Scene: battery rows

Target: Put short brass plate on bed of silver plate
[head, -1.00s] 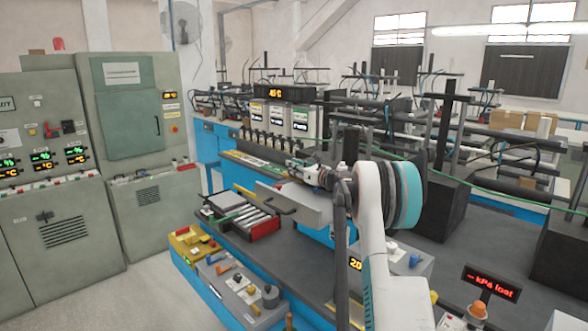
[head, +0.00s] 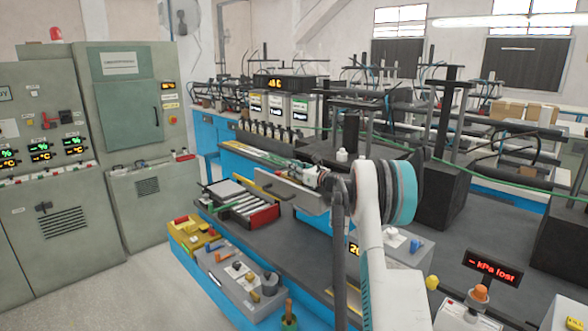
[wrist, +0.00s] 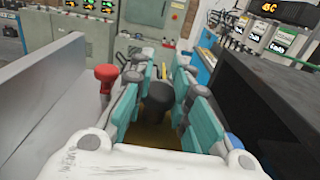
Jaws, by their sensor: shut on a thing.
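My gripper (head: 312,177) has teal fingers, shown close up in the wrist view (wrist: 155,85). They are closed around a black knob (wrist: 157,98). A dull yellow-brown surface (wrist: 150,138), seemingly the short brass plate, shows below the knob between the fingers; most of it is hidden. In the head view the gripper is at the far end of my arm, behind an upright grey panel with a dark handle (head: 300,197), and the brass plate cannot be made out. A pale flat plate (head: 226,191) lies beside the rollers; I cannot tell whether it is the silver plate.
The grey panel fills the left of the wrist view (wrist: 45,90), close to the fingers. A dark block (wrist: 270,105) stands on the right. A roller bed with red ends (head: 264,216) lies left of the panel. The dark bench top (head: 300,240) has open room in front.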

